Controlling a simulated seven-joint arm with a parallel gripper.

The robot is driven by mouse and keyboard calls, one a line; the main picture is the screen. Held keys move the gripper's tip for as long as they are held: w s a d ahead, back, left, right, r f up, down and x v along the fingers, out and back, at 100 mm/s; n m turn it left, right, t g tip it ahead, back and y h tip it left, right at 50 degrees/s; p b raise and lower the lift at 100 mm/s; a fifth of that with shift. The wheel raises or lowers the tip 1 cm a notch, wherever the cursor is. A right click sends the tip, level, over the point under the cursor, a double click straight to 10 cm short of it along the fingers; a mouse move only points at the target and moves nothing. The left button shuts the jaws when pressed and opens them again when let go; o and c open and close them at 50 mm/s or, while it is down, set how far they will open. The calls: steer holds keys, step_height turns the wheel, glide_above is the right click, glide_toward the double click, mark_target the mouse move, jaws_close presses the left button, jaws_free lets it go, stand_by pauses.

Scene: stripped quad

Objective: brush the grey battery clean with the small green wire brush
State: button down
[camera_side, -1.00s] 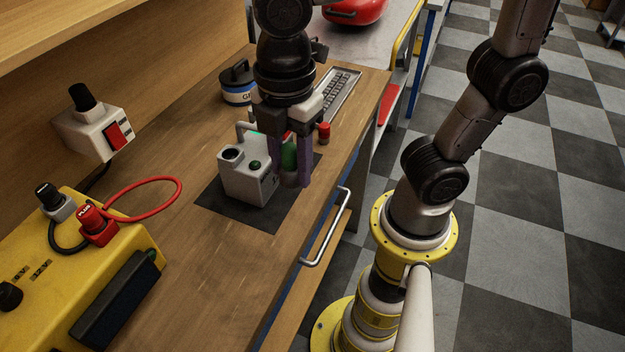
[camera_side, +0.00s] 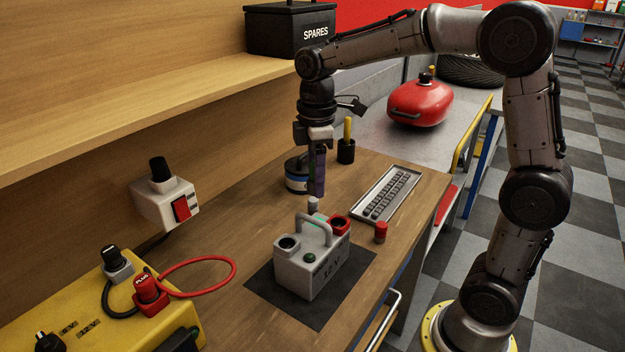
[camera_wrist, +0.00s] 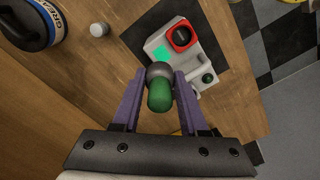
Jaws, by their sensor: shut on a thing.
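The grey battery (camera_side: 298,272), marked 12 V, stands upright on the bench with a handle, a dark-centred terminal and a red-ringed terminal (camera_side: 341,222). A teal patch on its top shows in the wrist view (camera_wrist: 161,53). My gripper (camera_side: 316,190) is raised above the battery's far side, pointing down. In the wrist view my purple fingers (camera_wrist: 160,74) are shut on the small green brush (camera_wrist: 160,97), whose rounded grey end faces away from the wrist. I cannot tell whether the brush touches the battery.
A dark mat (camera_side: 262,283) lies under the battery. A yellow charger (camera_side: 60,322) with a red cable is at front left. A shelf (camera_side: 130,90) overhangs the back.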

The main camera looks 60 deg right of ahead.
steer(key=shift+f, duration=3.3)
steer(key=shift+f, duration=0.4)
steer(key=shift+w+r, duration=0.1)
steer(key=shift+w, duration=0.6)
steer(key=shift+s, duration=0.15)
steer(key=shift+s, duration=0.55)
steer(key=shift+w, duration=0.1)
steer(key=shift+w, duration=0.6)
steer(key=shift+s, duration=0.1)
